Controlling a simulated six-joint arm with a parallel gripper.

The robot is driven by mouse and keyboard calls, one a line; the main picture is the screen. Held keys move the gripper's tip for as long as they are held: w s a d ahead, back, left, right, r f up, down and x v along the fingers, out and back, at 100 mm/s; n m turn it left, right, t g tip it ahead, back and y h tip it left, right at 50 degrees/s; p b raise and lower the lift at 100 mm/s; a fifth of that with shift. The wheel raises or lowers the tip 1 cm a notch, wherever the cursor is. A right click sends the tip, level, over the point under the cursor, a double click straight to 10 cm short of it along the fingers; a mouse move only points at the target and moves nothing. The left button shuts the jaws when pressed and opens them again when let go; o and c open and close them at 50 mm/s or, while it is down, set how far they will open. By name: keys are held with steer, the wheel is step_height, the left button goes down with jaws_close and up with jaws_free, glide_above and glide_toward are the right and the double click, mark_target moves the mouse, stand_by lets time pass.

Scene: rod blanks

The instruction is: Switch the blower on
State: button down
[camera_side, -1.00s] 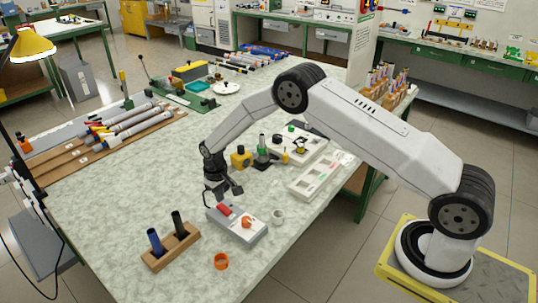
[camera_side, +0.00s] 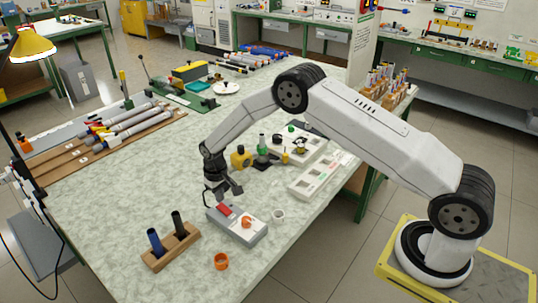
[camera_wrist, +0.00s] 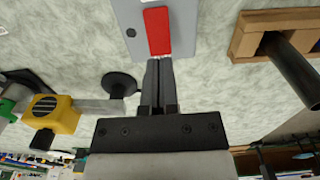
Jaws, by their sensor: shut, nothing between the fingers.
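The blower's control is a grey box on the bench (camera_side: 256,236) with a red rocker switch (camera_side: 224,210) and an orange knob (camera_side: 247,222). In the wrist view the red switch (camera_wrist: 157,31) lies just beyond my fingertips, on the grey box face (camera_wrist: 131,14). My gripper (camera_side: 222,200) is over the switch end of the box in the side view. In the wrist view my gripper (camera_wrist: 158,62) is shut and empty, its fingers together and pointing at the near end of the red switch. I cannot tell whether the tips touch it.
A wooden block (camera_side: 158,262) with a blue and a black rod stands left of the box. The bench's left middle is clear.

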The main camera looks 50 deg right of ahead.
mark_target(222, 206)
steer(key=shift+f, duration=1.35)
stand_by(1.4)
steer(key=shift+r, duration=3.55)
steer(key=shift+s+r, duration=0.25)
steer(key=shift+r, duration=0.2)
steer(key=s+d+r+t, duration=0.1)
steer(key=s+r, duration=0.9)
steer(key=s, duration=0.1)
steer(key=s+r+t, duration=0.1)
steer(key=s+r, duration=0.1)
steer(key=s, duration=1.4)
steer(key=shift+d+r+t, duration=0.3)
steer(key=shift+d+r, duration=0.05)
